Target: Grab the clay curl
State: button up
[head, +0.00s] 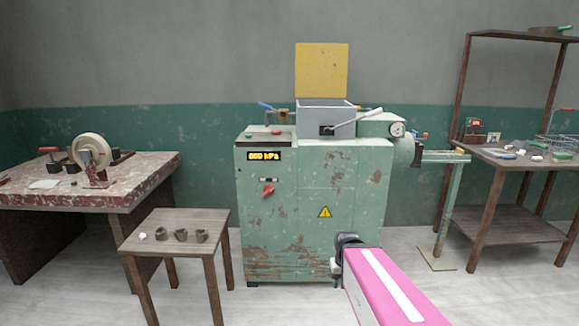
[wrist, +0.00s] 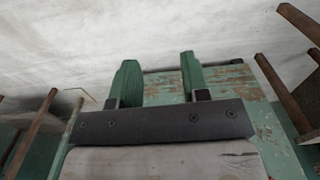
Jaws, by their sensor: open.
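Several small brown-grey curled pieces lie in a row on a small wooden table at the lower left of the head view. They look like clay curls: a left one (head: 161,234), a middle one (head: 181,235) and a right one (head: 201,236). I cannot tell which one the task means. My gripper (wrist: 159,70) shows in the wrist view with two green fingers apart and nothing between them. In the head view my pink arm ends in front of the green machine, well to the right of the small table. No curl shows in the wrist view.
The small wooden table (head: 150,216) also holds a small white lump (head: 143,236). A worn red table (head: 110,180) with a wheel (head: 92,151) stands behind it at left. The green machine (head: 312,200) fills the middle. A wooden shelf (head: 520,230) stands at right. Floor shows between them.

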aim_at(182, 234)
jog(key=u, duration=1.4)
jog(key=i+l, duration=0.1)
jog(key=l, duration=0.25)
jog(key=i+l, duration=0.1)
jog(key=l, duration=0.3)
jog(key=i+l, duration=0.1)
jog(key=l, duration=0.25)
jog(key=i+l, duration=0.1)
jog(key=l, duration=0.3)
jog(key=i+l, duration=0.1)
jog(key=l, duration=0.25)
jog(key=i+l, duration=0.25)
jog(key=i, duration=0.2)
